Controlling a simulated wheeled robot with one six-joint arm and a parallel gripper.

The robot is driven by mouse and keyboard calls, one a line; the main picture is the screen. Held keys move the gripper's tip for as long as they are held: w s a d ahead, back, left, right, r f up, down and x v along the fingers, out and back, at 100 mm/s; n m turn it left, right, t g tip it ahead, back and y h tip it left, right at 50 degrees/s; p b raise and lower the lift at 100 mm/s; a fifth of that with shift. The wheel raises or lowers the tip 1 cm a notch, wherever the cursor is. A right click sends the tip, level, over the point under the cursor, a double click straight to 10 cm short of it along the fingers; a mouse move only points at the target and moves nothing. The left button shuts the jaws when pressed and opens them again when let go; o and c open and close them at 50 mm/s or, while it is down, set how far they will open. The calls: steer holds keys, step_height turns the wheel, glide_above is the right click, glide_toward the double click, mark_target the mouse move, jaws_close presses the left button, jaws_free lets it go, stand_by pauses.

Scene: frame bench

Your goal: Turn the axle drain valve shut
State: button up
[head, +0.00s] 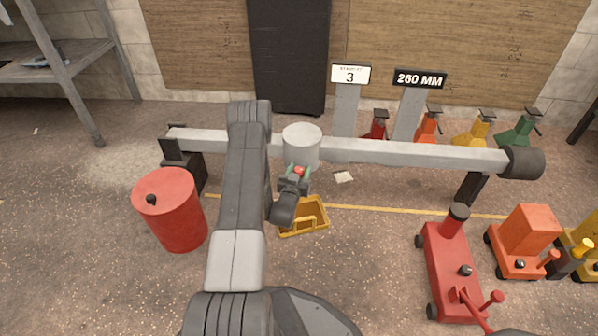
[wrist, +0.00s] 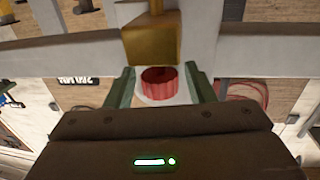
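The red ribbed valve knob (wrist: 163,84) sits in front of the round pale housing (head: 302,143) in the middle of the axle beam (head: 410,152). It also shows as a small red spot in the head view (head: 298,170). My gripper (head: 294,173) has green fingers, one on each side of the knob. In the wrist view my gripper (wrist: 162,88) looks open, with a gap on the left of the knob; contact on the right is unclear. A brass-coloured block (wrist: 151,42) lies just above the knob in the wrist view. The valve's inner position is hidden.
A yellow tray (head: 316,216) lies on the floor below my gripper. A red drum (head: 170,215) stands at left and a red wheeled jack (head: 450,265) at right. Signs reading 3 (head: 350,75) and 260 MM (head: 419,79) stand behind the beam.

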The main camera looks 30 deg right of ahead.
steer(key=c, duration=0.8)
steer(key=shift+c, duration=0.2)
steer(key=shift+m+g+h, duration=0.3)
steer(key=m+g+h, duration=0.2)
steer(key=g, duration=0.1)
steer(key=shift+w+m+h, duration=0.1)
steer(key=shift+m+h, duration=0.3)
steer(key=m+g+h, duration=0.1)
steer(key=m+g, duration=0.1)
steer(key=g, duration=0.1)
steer(key=m+g+h, duration=0.1)
steer(key=m+g, duration=0.1)
steer(key=g, duration=0.1)
steer(key=shift+m+g+h, duration=0.3)
steer(key=shift+g, duration=0.1)
steer(key=m+g, duration=0.2)
steer(key=g, duration=0.1)
steer(key=m+g, duration=0.2)
steer(key=g, duration=0.2)
steer(key=shift+m+g+y, duration=0.55)
steer(key=shift+m+g, duration=0.5)
steer(key=shift+g, duration=0.35)
steer(key=shift+m+g+y, duration=0.55)
steer(key=shift+m+g, duration=0.5)
steer(key=shift+g, duration=0.35)
steer(key=o, duration=1)
steer(key=shift+c, duration=0.2)
